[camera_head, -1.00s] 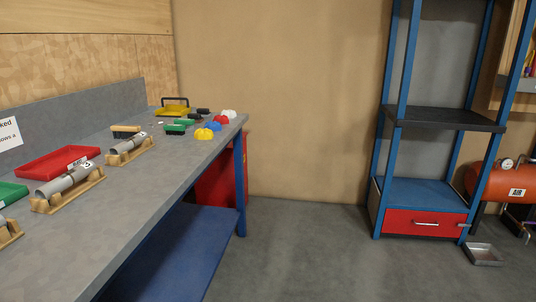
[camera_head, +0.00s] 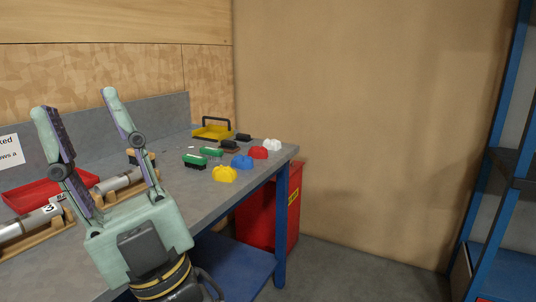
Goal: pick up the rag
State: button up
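Several small crumpled lumps that look like rags lie near the right end of the grey workbench (camera_head: 228,197): a yellow one (camera_head: 224,174), a blue one (camera_head: 242,162), a red one (camera_head: 258,153) and a white one (camera_head: 272,145). The yellow one is nearest. My gripper (camera_head: 76,103) is in the left foreground, fingers pointing up and spread wide apart. It is open, with nothing between the fingers. It appears to the left of the rags and apart from them. It hides part of the bench and the wooden stands behind it.
Green brushes (camera_head: 194,161) and dark brushes lie beside the rags. A yellow tray (camera_head: 212,132) with a dark handle stands at the back corner. A red tray (camera_head: 30,196) and metal cylinders on wooden stands (camera_head: 40,242) are at left. A red bin (camera_head: 262,215) stands past the bench end.

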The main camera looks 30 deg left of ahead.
aim_at(240, 162)
jog(key=i+u, duration=0.15)
jog(key=i, duration=0.3)
jog(key=i+l+u, duration=0.1)
jog(key=i, duration=0.35)
jog(key=i+l+u, duration=0.15)
jog(key=i, duration=0.3)
jog(key=i+l+u, duration=0.15)
jog(key=i+u, duration=0.15)
jog(key=u, duration=0.15)
jog(key=i+l+u, duration=0.2)
jog(key=u, duration=0.25)
jog(key=i+l+u, duration=0.25)
jog(key=u, duration=0.15)
jog(key=i+l+u, duration=0.15)
jog(key=l+u, duration=0.3)
jog(key=i+l+u, duration=0.1)
jog(key=l+u, duration=0.95)
jog(key=l, duration=0.25)
